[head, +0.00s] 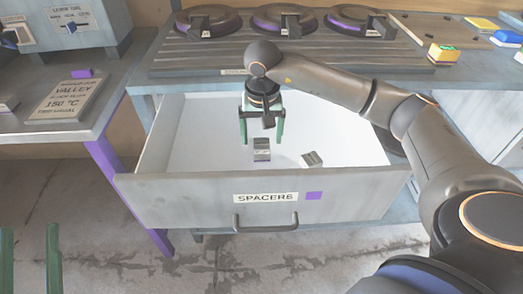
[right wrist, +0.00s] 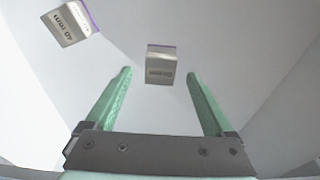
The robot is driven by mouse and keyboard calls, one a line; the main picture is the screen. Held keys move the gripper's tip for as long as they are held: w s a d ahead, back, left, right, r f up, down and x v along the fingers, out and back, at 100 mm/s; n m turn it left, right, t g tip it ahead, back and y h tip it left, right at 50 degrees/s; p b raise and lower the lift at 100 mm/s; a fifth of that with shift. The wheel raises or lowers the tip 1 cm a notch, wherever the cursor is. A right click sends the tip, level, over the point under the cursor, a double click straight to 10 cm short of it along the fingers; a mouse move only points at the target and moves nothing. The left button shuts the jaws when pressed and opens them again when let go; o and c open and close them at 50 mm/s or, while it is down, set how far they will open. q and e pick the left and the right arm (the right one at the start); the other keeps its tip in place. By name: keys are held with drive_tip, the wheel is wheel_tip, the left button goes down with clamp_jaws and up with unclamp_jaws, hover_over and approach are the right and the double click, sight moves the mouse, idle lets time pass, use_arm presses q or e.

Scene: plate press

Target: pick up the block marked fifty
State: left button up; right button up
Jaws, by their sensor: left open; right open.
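The open drawer (head: 165,200), labelled SPACERS, holds two small grey blocks. One block (head: 262,149) stands on the drawer floor just below my right gripper (head: 262,138); the right wrist view shows this block (right wrist: 160,66) ahead, between the finger lines and beyond the tips. Its upside-down marking looks like 50 mm but is small. The other block (head: 312,160) lies turned, to the right; in the right wrist view this block (right wrist: 72,23) is upper left, its marking apparently 40 mm. My right gripper is open and empty. My left gripper (head: 30,235) is open and empty at the lower left.
The drawer's front panel has a handle (head: 265,222) and a purple square. Above is a bench with round plate presses (head: 283,20) and a yellow-topped box (head: 443,53). A side table (head: 105,105) with a sign (head: 62,98) stands left. The drawer's left part is clear.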

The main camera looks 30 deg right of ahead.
sight(262, 143)
drive_tip(key=f, duration=0.3)
drive_tip(key=shift+w+d+f+b, duration=0.1)
drive_tip(key=shift+w+f+b, duration=0.1)
drive_tip(key=shift+f+b, duration=0.2)
use_arm(q)
drive_tip(key=s+r+m+h, duration=0.2)
drive_tip(key=r, duration=0.1)
drive_tip(key=s+r+m+h, duration=0.1)
drive_tip(key=h, duration=0.1)
drive_tip(key=shift+s+d+r, duration=0.15)
drive_tip(key=shift+d+r, duration=0.15)
drive_tip(key=shift+r, duration=0.05)
use_arm(e)
drive_tip(key=shift+c, duration=0.4)
clamp_jaws()
